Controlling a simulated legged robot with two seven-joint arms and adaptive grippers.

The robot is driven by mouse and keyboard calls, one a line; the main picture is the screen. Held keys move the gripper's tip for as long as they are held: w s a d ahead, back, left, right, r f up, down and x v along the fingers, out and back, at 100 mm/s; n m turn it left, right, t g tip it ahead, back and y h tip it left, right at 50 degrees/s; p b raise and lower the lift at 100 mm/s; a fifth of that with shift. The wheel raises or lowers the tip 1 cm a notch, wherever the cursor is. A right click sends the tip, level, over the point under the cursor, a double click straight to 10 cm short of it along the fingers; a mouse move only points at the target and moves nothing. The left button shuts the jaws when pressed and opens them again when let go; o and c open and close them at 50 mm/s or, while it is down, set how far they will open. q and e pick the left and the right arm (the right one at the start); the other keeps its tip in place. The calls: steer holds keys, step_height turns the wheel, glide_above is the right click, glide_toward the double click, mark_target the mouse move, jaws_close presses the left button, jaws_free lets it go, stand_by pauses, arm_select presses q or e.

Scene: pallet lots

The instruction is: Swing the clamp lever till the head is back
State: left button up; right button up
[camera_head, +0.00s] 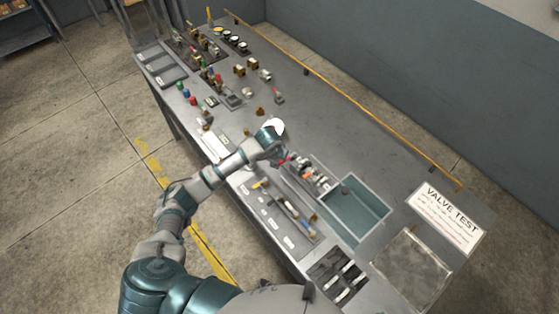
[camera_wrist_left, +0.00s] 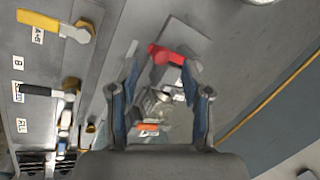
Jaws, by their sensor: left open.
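My left gripper (camera_head: 280,156) reaches over the middle of the bench, at the far end of a row of small fittings. In the left wrist view its two dark blue fingers (camera_wrist_left: 160,82) are spread apart. A red lever (camera_wrist_left: 166,55) shows near the fingertips, with a grey metal clamp body (camera_wrist_left: 150,102) and an orange part (camera_wrist_left: 148,127) lower between the fingers. I cannot tell whether either finger touches the lever. In the head view only a small bit of red (camera_head: 283,161) shows beside the gripper. The clamp head's position is not clear. My right gripper is not in view.
A teal open bin (camera_head: 352,208) is sunk in the bench on the right of the fittings. A yellow-handled valve (camera_wrist_left: 58,22) and labelled fittings lie at the left in the wrist view. A VALVE TEST sign (camera_head: 447,217) lies near the right end. The back of the bench is mostly clear.

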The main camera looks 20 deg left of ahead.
arm_select(q)
steer(key=v, duration=0.8)
steer(key=shift+r, duration=0.2)
